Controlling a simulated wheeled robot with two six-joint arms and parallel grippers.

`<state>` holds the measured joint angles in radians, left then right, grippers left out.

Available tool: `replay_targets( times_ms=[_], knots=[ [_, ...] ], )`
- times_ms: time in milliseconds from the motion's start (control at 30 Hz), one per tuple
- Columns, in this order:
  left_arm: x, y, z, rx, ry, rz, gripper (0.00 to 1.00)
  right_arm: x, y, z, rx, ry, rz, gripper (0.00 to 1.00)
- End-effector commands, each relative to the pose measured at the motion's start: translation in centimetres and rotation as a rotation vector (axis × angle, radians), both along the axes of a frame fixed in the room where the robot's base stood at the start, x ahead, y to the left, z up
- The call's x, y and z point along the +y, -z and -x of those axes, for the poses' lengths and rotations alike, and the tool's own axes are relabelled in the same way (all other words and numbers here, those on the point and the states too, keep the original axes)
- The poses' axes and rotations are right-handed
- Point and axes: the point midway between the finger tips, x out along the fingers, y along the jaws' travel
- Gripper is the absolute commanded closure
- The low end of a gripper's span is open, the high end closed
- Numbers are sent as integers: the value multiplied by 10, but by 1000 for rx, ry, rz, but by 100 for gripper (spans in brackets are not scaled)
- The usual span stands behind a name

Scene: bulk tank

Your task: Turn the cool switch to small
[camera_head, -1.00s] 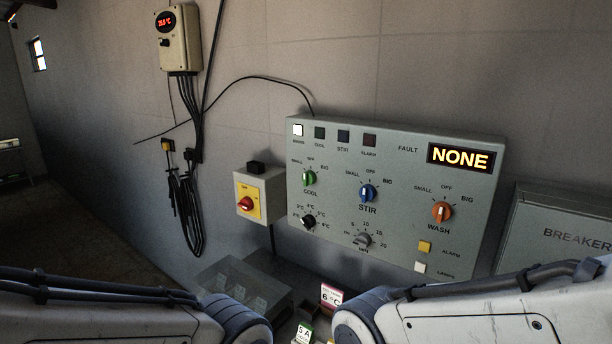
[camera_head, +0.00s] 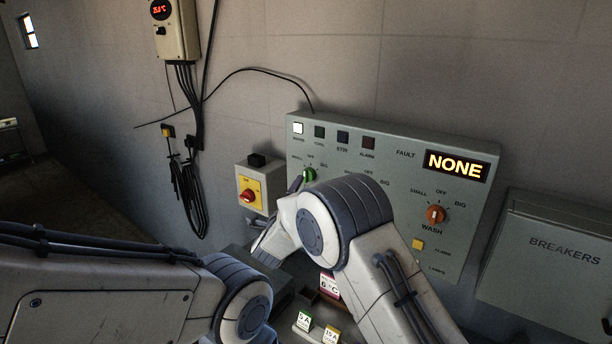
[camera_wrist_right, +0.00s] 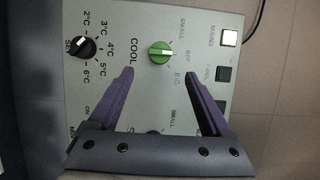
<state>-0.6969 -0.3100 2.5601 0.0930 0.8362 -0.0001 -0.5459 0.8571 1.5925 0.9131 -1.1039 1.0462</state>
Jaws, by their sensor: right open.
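The cool switch is a green knob (camera_head: 309,175) at the upper left of the grey control panel (camera_head: 470,215). In the right wrist view the green knob (camera_wrist_right: 161,52) has its white mark pointing toward OFF, between SMALL and BIG. My right gripper (camera_wrist_right: 159,74) is open, its purple fingers spread on either side of the knob's line and apart from it. Nothing is between the fingers. In the head view my right arm hides most of this gripper and the panel's lower middle. My left arm shows at the lower left, its gripper out of view.
The black SET knob (camera_wrist_right: 81,47) is beside the cool knob. The orange wash knob (camera_head: 436,214) is further right. A red knob on a yellow plate (camera_head: 248,196) is left of the panel. The breakers box (camera_head: 550,255) is at right. Small signs (camera_head: 304,321) stand below.

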Motion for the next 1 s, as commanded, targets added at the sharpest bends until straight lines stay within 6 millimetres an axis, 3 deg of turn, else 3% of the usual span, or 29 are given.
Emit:
replay_targets(
  times_ms=[500,700,1000],
  knots=[
    [0,-38,0,0,-2,0,43,-20,-2,-80,3,-2,1,17],
    [0,-42,0,0,-2,0,43,-22,-1,-92,5,-4,2,17],
    [0,-42,0,0,-2,0,43,-23,0,-94,5,-4,3,17]
  ],
)
